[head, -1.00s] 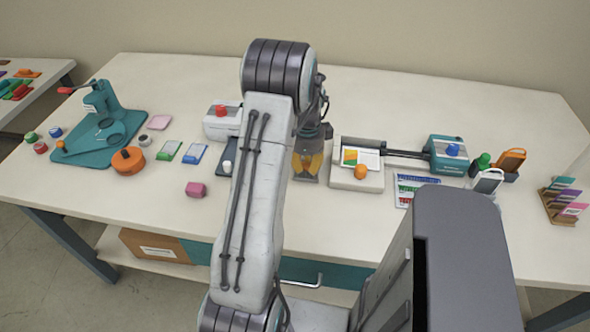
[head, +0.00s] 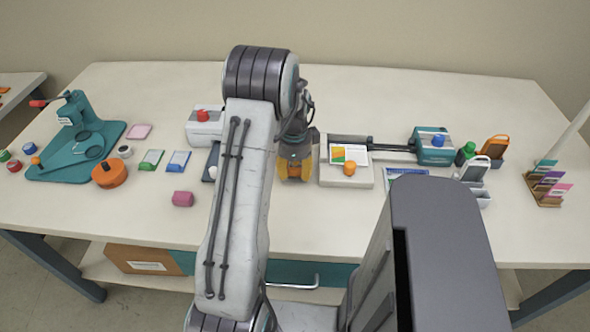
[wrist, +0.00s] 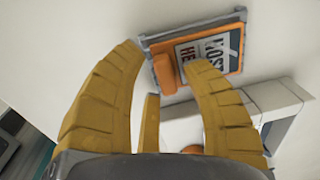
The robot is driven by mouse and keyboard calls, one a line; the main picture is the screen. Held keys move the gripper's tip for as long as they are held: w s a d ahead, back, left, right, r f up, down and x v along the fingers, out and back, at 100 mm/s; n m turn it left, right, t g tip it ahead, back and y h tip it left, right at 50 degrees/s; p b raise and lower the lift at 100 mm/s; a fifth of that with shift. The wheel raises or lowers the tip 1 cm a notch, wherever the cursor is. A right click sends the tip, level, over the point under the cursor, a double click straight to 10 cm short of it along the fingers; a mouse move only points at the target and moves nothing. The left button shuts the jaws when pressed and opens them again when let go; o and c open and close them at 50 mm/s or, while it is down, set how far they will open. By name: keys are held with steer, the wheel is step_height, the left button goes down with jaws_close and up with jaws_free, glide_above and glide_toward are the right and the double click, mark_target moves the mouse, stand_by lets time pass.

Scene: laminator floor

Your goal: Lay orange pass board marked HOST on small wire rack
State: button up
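I cannot make out the small wire rack in either view.
A teal device (head: 435,148) and a card holder (head: 545,190) stand farther right. The front middle of the table is clear.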

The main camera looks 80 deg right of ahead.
steer(key=shift+r, duration=0.5)
step_height(320, 180, up, 11)
steer(key=b, duration=0.3)
steer(key=w+a+r+n+t+h, duration=0.1)
steer(key=w+a+r+n, duration=0.2)
steer(key=w+a+n, duration=0.65)
steer(key=w+a+r+n, duration=0.3)
steer(key=w+a+n, duration=0.3)
steer(key=w+a, duration=0.6)
steer(key=s+a+f+n+t+y, duration=0.1)
steer(key=a+f+n+t, duration=0.1)
steer(key=a+n, duration=1.7)
steer(key=shift+a+f+n+y, duration=0.35)
steer(key=shift+a+f, duration=0.15)
steer(key=shift+a, duration=2)
